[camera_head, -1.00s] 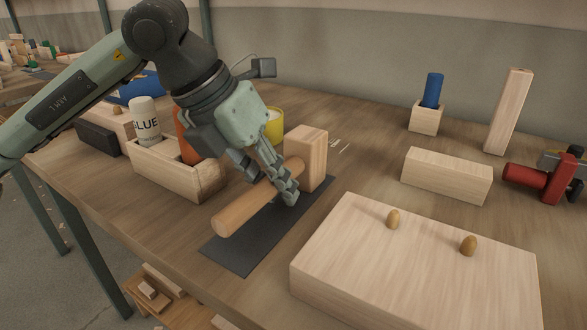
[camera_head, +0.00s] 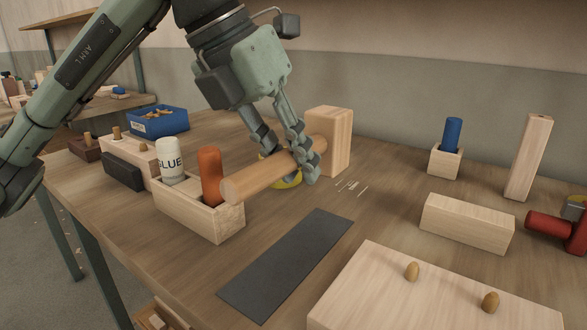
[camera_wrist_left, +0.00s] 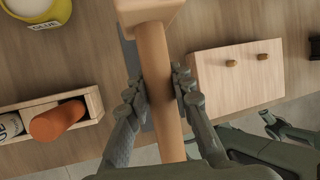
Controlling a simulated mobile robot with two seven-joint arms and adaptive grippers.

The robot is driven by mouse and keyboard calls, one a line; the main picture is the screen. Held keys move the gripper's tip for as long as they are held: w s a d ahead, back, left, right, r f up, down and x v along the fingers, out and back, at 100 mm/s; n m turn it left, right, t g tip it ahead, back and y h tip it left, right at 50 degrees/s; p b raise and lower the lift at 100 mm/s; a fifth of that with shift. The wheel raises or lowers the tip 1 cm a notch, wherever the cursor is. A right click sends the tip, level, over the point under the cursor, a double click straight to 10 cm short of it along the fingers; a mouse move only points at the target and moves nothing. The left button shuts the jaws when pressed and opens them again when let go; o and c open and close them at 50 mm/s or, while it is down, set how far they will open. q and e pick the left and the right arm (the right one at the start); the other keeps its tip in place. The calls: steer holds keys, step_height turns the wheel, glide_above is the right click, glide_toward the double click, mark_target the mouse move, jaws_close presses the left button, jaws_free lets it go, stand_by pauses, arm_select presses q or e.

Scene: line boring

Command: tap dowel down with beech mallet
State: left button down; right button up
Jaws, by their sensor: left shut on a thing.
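My left gripper (camera_head: 305,158) is shut on the handle of the beech mallet (camera_head: 262,174). It holds the mallet above the table, clear of the dark mat (camera_head: 285,262). The mallet's block head (camera_head: 341,140) is at the far right end of the handle. In the left wrist view the handle (camera_wrist_left: 157,80) runs between the fingers. A pale wooden block (camera_head: 440,295) at the front right has two dowels standing up from its top, one on the left (camera_head: 412,271) and one on the right (camera_head: 490,301).
A wooden box (camera_head: 200,208) holds a glue bottle (camera_head: 172,160) and an orange cylinder (camera_head: 210,175). A yellow tub (camera_head: 290,181) is partly hidden behind the mallet. A loose block (camera_head: 467,223), a blue cylinder in a holder (camera_head: 453,134) and a red clamp (camera_head: 555,230) stand at right.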

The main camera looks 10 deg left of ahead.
arm_select(q)
steer(key=shift+r, duration=0.1)
steer(key=shift+r+p, duration=1.45)
steer(key=shift+r, duration=0.55)
arm_select(e)
step_height(320, 180, up, 3)
steer(key=shift+f, duration=0.1)
step_height(320, 180, down, 10)
steer(key=s, duration=0.2)
steer(key=shift+s+d+g, duration=0.15)
steer(key=shift+s+g, duration=0.05)
steer(key=shift+g, duration=0.1)
arm_select(q)
steer(key=shift+f, duration=0.1)
